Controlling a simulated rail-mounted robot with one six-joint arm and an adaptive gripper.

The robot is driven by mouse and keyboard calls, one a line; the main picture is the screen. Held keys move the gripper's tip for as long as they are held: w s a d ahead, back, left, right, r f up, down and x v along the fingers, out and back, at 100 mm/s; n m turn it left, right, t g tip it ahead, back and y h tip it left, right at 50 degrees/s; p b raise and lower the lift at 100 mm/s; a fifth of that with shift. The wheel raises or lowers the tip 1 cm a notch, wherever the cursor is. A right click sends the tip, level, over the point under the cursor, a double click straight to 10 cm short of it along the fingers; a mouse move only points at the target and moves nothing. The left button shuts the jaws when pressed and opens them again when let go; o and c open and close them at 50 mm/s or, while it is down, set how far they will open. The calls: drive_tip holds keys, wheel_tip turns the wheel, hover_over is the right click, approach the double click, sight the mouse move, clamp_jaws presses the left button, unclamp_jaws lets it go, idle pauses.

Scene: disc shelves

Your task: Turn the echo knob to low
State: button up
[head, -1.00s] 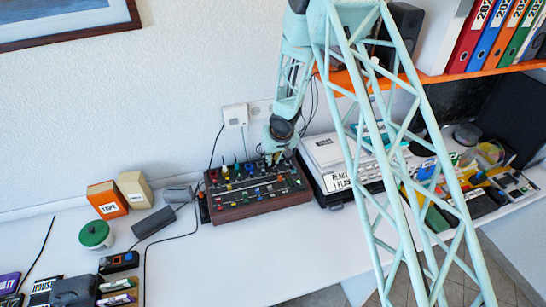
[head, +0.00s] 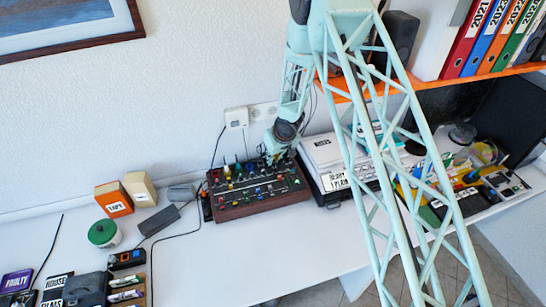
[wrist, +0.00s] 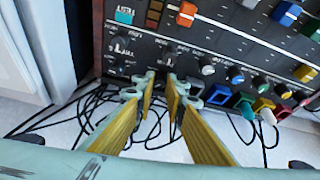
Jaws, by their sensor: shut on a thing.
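The mixer (head: 250,208) is a dark control panel in a reddish-brown case, with several coloured knobs and sliders, against the back wall. My gripper (head: 274,160) reaches down to its back right edge in the head view. In the wrist view my gripper (wrist: 162,78) has its two yellow-padded fingers at the panel edge, shut on a small dark knob (wrist: 169,60). The fingertips partly hide this knob. The lettering beside it is too blurred and turned for me to read, and its setting is not clear.
Blue, green and red plugs with cables (wrist: 245,105) sit along the panel edge, right of my fingers in the wrist view. A white device (head: 328,160) stands right of the mixer. The white table (head: 225,260) is clear in front of it.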

drive_tip(key=shift+w+r+n+p, duration=0.1)
drive_tip(key=shift+n+p, duration=0.5)
drive_tip(key=shift+p, duration=1.8)
drive_tip(key=o, duration=0.6)
drive_tip(key=shift+c, duration=0.2)
drive_tip(key=shift+d+r, duration=0.1)
drive_tip(key=v, duration=1.1)
drive_tip(key=shift+d+r, duration=0.25)
